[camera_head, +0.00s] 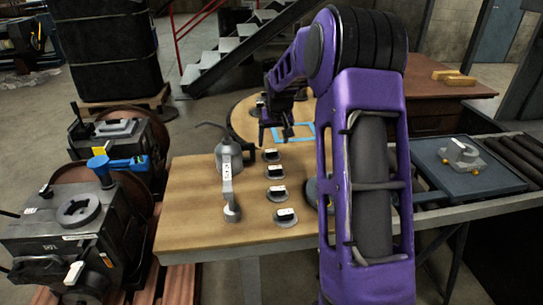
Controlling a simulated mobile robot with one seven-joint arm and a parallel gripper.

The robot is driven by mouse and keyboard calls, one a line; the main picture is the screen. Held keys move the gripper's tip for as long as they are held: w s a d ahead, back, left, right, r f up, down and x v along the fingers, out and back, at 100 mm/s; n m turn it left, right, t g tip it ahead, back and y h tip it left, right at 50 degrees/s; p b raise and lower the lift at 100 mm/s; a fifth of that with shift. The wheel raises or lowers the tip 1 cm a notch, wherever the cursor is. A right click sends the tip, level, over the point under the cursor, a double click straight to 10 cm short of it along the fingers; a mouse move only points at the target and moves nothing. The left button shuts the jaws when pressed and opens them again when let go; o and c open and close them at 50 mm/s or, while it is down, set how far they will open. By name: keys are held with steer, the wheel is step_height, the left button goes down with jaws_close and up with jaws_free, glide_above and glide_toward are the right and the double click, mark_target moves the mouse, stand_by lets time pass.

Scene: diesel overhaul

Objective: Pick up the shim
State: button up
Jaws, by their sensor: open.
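My gripper (276,132) is open and hangs over the far part of the wooden workbench (185,200), fingers pointing down. I see nothing between its fingers. I cannot pick out the shim for sure at this size. Whether my gripper touches anything is not clear. My purple arm hides the bench's right part, including most of another round grey piece (312,190).
A grey oil can (230,155) and a labelled grey rod-like part (228,190) stand left of the row. A blue outline (307,132) lies behind my gripper. Engine blocks (75,220) sit at left. A dark tray (470,175) with a metal part is on the right conveyor.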

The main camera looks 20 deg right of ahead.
mark_target(272, 151)
steer(key=x, duration=0.5)
steer(key=shift+s+a, duration=0.15)
jaws_close()
